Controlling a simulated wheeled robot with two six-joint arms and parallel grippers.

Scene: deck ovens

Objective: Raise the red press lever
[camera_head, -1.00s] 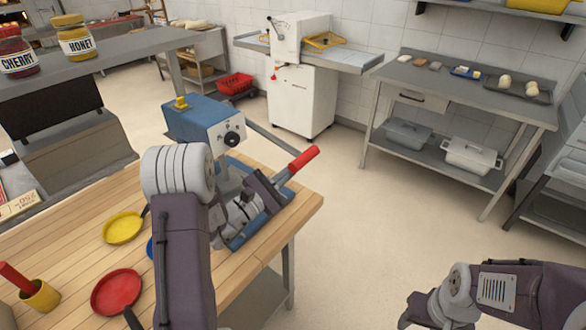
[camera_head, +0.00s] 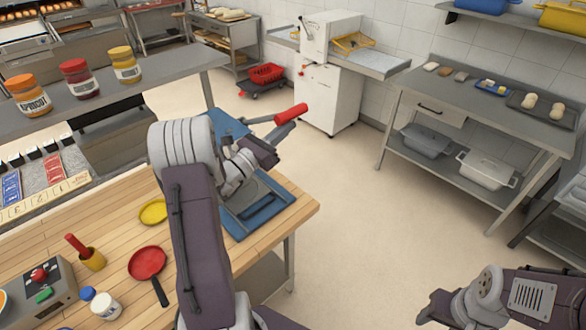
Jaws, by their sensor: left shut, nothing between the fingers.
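The press (camera_head: 228,124) is blue and stands on the wooden table, its head mostly hidden behind my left arm. Its blue base (camera_head: 262,222) shows to the right of that arm. The red press lever (camera_head: 291,114) has a grey bar running right from the head, with the red grip at its end, well above the base. My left gripper (camera_head: 268,154) is shut and empty, just below and left of the red grip; I cannot tell whether it touches the lever. My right gripper (camera_head: 428,307) is at the lower right, away from the press, its fingers unclear.
Yellow (camera_head: 153,212) and red (camera_head: 147,262) pans, a yellow cup (camera_head: 92,259), a small white jar (camera_head: 105,306) and a control box (camera_head: 38,292) are on the table's left. A shelf (camera_head: 160,77) with jars stands behind. Open floor (camera_head: 350,220) lies right of the table.

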